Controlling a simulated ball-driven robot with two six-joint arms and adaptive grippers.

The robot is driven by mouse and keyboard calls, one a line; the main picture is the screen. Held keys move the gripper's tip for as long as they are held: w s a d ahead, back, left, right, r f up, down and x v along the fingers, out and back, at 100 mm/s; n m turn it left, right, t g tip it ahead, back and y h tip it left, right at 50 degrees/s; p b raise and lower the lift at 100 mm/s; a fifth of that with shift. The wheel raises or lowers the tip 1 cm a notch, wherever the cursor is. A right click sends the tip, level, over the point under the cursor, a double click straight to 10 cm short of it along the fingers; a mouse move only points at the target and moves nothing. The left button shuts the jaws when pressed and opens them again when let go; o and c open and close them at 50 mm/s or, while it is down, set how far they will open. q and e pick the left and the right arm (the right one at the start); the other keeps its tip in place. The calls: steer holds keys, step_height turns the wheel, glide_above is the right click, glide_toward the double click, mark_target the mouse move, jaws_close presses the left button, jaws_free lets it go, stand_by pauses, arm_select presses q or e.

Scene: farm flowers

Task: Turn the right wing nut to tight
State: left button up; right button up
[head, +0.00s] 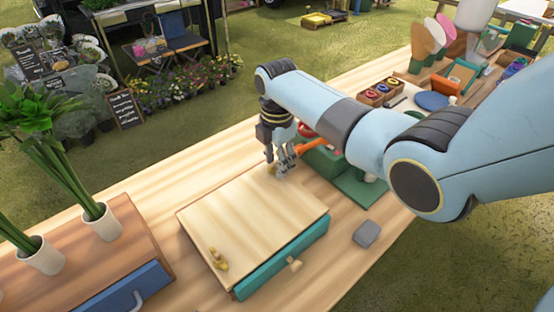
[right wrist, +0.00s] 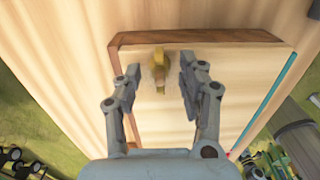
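A wooden box (head: 245,228) with a pale lid and a teal drawer front stands on the table. One brass wing nut (head: 218,260) sits at the lid's near left end. The other, right wing nut (right wrist: 159,72) is at the far end, mostly hidden behind my gripper in the head view. My right gripper (head: 281,165) points down over that far end. In the right wrist view its fingers (right wrist: 159,78) are open, one on each side of the wing nut, with gaps visible. I cannot tell its height above the lid. My left gripper is not in view.
A green case (head: 322,160) with an orange-handled tool stands just beyond my right gripper. A grey block (head: 366,234) lies right of the box. A drawer box (head: 125,245) with potted plants stands at left. Table between the boxes is clear.

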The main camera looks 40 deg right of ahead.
jaws_close()
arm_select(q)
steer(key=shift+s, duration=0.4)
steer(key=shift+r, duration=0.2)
